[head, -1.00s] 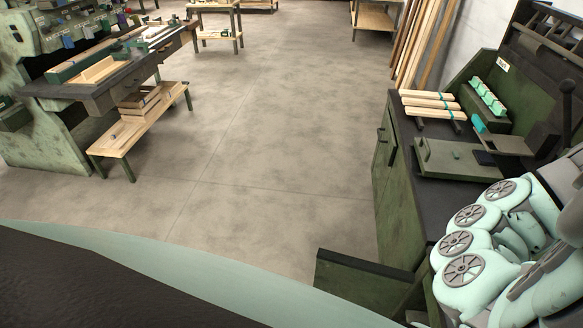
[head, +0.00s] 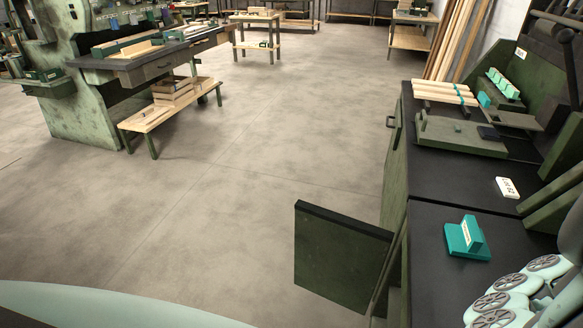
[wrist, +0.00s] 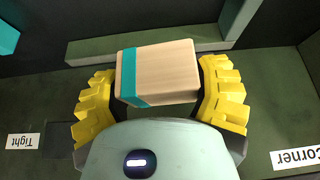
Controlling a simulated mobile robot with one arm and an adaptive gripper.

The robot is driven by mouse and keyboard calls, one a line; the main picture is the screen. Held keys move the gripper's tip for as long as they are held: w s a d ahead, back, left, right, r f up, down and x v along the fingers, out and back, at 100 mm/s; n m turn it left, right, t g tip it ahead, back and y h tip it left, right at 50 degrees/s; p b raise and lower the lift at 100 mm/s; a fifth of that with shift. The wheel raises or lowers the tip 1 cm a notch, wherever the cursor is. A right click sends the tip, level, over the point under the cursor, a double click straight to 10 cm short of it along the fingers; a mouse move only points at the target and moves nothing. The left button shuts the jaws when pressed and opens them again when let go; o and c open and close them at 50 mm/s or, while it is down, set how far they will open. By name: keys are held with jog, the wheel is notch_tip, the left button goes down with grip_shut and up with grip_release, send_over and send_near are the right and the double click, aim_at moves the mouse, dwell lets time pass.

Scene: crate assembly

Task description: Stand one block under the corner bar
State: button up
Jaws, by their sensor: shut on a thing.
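My gripper (wrist: 158,92) has its yellow ribbed fingers on either side of a pale wooden block (wrist: 168,68) and is shut on it. The block has a teal band at its left end in the wrist view. A grey-green L-shaped bar (wrist: 140,46) runs behind the block and turns upward at its right. I cannot tell whether block and bar touch. A "Corner" label (wrist: 294,158) lies at the lower right of the wrist view. My gripper is not visible in the head view.
A "Tight" label (wrist: 22,141) shows at left in the wrist view. In the head view, a teal stand (head: 466,240) is on the dark bench. Wooden bars (head: 443,91) and a green plate (head: 460,134) lie farther back. An open green door (head: 338,256) juts over the floor.

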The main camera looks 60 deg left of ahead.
jog(key=shift+m+g+h, duration=0.3)
jog(key=shift+m, duration=0.5)
jog(key=d+f, duration=0.1)
jog(key=d+f+b, duration=0.1)
jog(key=f, duration=0.1)
jog(key=s+d+f+b, duration=0.1)
jog(key=shift+f, duration=0.3)
jog(key=shift+f+b, duration=2.4)
jog(key=shift+f, duration=0.7)
jog(key=shift+a+f, duration=0.1)
jog(key=shift+f, duration=0.1)
jog(key=o, duration=1.2)
jog(key=shift+r, duration=0.15)
jog(key=shift+r+p, duration=2.7)
jog(key=shift+r, duration=1.25)
